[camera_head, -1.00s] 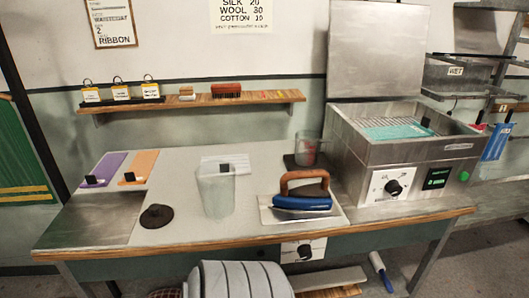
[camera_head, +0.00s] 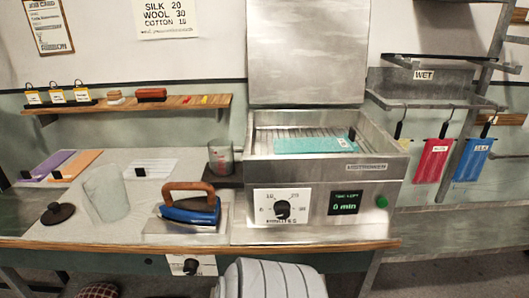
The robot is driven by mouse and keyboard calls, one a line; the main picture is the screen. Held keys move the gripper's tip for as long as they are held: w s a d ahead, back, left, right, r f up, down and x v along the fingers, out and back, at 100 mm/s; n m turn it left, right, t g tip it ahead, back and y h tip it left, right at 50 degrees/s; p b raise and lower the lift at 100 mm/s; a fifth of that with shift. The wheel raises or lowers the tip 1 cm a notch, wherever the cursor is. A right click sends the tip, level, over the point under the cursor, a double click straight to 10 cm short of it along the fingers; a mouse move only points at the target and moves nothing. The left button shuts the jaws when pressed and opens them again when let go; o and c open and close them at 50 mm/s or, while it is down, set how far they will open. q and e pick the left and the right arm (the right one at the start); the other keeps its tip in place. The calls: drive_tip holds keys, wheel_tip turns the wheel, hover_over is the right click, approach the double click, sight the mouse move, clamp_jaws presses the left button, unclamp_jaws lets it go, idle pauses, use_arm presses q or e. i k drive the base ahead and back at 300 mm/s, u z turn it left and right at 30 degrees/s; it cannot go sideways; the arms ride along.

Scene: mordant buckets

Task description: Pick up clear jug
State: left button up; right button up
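A smaller clear beaker with red markings (camera_head: 221,159) stands on a dark pad (camera_head: 222,180) beside the steel bath. I cannot tell for sure which of the two is the clear jug. Neither of my grippers shows in the head view.
A blue iron with a brown handle (camera_head: 190,208) rests on a plate right of the tall jug. The steel bath (camera_head: 322,168), lid raised, fills the table's right end. Purple (camera_head: 48,164) and orange (camera_head: 77,164) strips lie at left. Red (camera_head: 432,160) and blue (camera_head: 472,159) pieces hang at right.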

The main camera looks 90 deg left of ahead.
sight(104, 187)
drive_tip(key=i, duration=0.5)
drive_tip(key=u, duration=3.05)
